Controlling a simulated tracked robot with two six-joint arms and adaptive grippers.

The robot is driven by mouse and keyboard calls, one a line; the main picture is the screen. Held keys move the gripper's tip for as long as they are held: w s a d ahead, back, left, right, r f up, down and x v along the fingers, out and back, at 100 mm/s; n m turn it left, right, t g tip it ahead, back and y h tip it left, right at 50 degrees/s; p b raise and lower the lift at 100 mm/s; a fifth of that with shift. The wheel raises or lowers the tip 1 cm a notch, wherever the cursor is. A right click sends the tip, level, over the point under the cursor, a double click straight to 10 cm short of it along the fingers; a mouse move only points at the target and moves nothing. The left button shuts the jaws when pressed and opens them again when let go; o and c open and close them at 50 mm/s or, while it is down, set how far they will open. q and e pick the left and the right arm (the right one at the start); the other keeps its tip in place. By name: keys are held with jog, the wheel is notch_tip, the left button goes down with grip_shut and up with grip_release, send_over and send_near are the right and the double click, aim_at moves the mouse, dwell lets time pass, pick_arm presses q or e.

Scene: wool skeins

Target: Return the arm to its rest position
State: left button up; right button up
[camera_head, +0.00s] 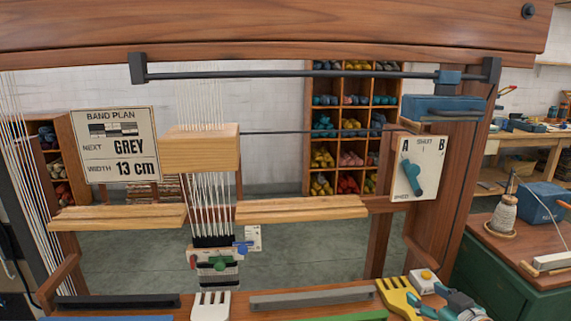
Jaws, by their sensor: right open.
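My right gripper (434,302) shows at the bottom right edge, low over the front of the loom, with its teal-tipped fingers apart. It is just right of a yellow fork-like comb (397,294), and I see nothing between its fingers. Whether it touches the comb I cannot tell. Most of the right arm is outside the picture. My left gripper is not in view.
The wooden loom (300,31) fills the view, with white warp threads (208,188) hanging mid-left. A white comb (210,305) and a grey bar (312,298) lie in front. A selector board (418,168) stands right; a side table (540,262) is farther right.

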jog(key=s+a+f+m+g+y, duration=0.1)
jog(key=s+a+f+m+g, duration=0.25)
jog(key=f, duration=0.75)
jog(key=s+a+f+g, duration=0.35)
jog(key=a+f, duration=0.25)
jog(key=f, duration=0.6)
jog(key=s+a+f+m+g, duration=0.1)
jog(key=s+a+f+g, duration=0.25)
jog(key=s+f, duration=0.5)
jog(key=s+a+f+m+g, duration=0.1)
jog(key=s+a+f+g, duration=0.3)
jog(key=s, duration=0.8)
notch_tip(320, 180, up, 14)
jog(key=a+t+p, duration=0.1)
jog(key=p, duration=1.4)
jog(key=shift+f+y, duration=0.15)
jog(key=shift+y, duration=0.15)
jog(key=shift+w+a, duration=0.1)
jog(key=shift+w+a, duration=0.1)
